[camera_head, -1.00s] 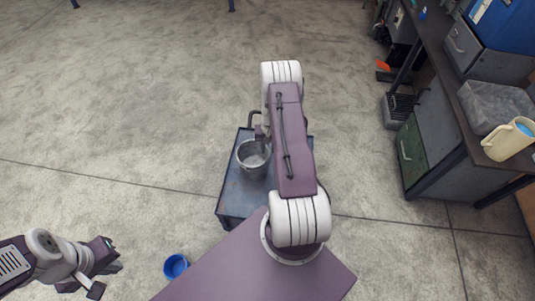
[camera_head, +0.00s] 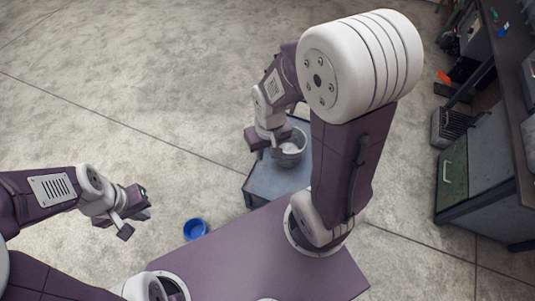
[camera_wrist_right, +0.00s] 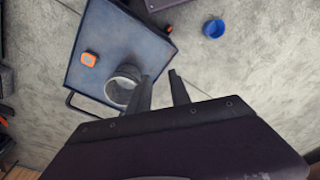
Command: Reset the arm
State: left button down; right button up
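The blue cart (camera_wrist_right: 108,35) carries the hollow part and a small orange item (camera_wrist_right: 88,59). A blue bucket (camera_head: 195,229) stands on the floor left of the cart. A workbench with a green cabinet (camera_head: 453,177) is at the right. Open floor lies to the left.

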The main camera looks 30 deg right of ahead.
jog(key=shift+s+a+r+n, duration=0.15)
jog(key=shift+s+a+n, duration=0.25)
jog(key=shift+s, duration=0.4)
notch_tip(320, 180, up, 14)
jog(key=p, duration=1.4)
